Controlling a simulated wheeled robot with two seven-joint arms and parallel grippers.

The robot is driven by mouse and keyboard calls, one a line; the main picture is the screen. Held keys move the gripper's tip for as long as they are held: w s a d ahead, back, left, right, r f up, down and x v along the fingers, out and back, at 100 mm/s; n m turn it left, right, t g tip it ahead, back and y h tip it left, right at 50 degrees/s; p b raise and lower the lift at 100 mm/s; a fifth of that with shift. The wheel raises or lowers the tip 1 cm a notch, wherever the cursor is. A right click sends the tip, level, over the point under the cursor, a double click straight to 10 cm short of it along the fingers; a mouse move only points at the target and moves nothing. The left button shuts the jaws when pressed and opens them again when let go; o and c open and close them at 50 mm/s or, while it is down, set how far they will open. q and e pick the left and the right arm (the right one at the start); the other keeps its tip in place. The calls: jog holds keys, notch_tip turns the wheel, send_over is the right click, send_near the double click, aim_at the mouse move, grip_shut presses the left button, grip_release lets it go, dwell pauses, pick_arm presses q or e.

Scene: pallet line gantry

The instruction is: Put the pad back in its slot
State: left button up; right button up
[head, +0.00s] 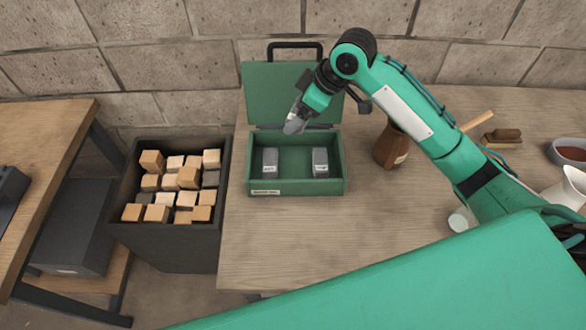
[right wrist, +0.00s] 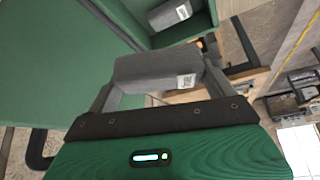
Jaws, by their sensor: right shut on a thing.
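My right gripper (head: 298,114) is shut on a grey pad (head: 292,125) with a white label; the pad also shows between the fingers in the right wrist view (right wrist: 155,68). It is above the back part of an open green box (head: 297,187) on the wooden table. Two similar grey pads, a left one (head: 270,161) and a right one (head: 320,161), stand inside the box, with bare green floor between them. Another pad (right wrist: 170,14) in the box shows in the right wrist view. The box's lid (head: 275,90) is raised behind. My left gripper is not in view.
A dark bin (head: 165,245) of wooden blocks stands left of the table. A brown jug (head: 391,148) is close right of the box. A brush (head: 503,137), a bowl (head: 569,150) and a white pitcher (head: 568,188) are farther right.

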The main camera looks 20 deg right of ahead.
jog(key=n, duration=0.1)
jog(key=r+n+g, duration=0.1)
jog(key=shift+a+n+y+b, duration=0.2)
jog(key=shift+n+y+b, duration=0.1)
jog(key=shift+n+y, duration=0.1)
jog(key=shift+a+r+n+g, duration=0.1)
jog(key=shift+r+n+g, duration=0.05)
jog(key=shift+n+g, duration=0.25)
jog(key=shift+a, duration=0.1)
notch_tip(320, 180, down, 6)
jog(key=shift+a+r+p, duration=0.1)
jog(key=shift+r+p, duration=0.15)
jog(key=shift+p, duration=0.35)
notch_tip(320, 180, down, 9)
jog(key=shift+f+p, duration=0.15)
jog(key=shift+p, duration=0.8)
jog(key=shift+f, duration=0.5)
notch_tip(320, 180, down, 4)
jog(key=shift+p, duration=0.5)
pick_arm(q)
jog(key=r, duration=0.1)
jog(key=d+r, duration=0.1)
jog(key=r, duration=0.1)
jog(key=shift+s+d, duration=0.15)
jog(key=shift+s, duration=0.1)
pick_arm(e)
jog(key=shift+f, duration=0.1)
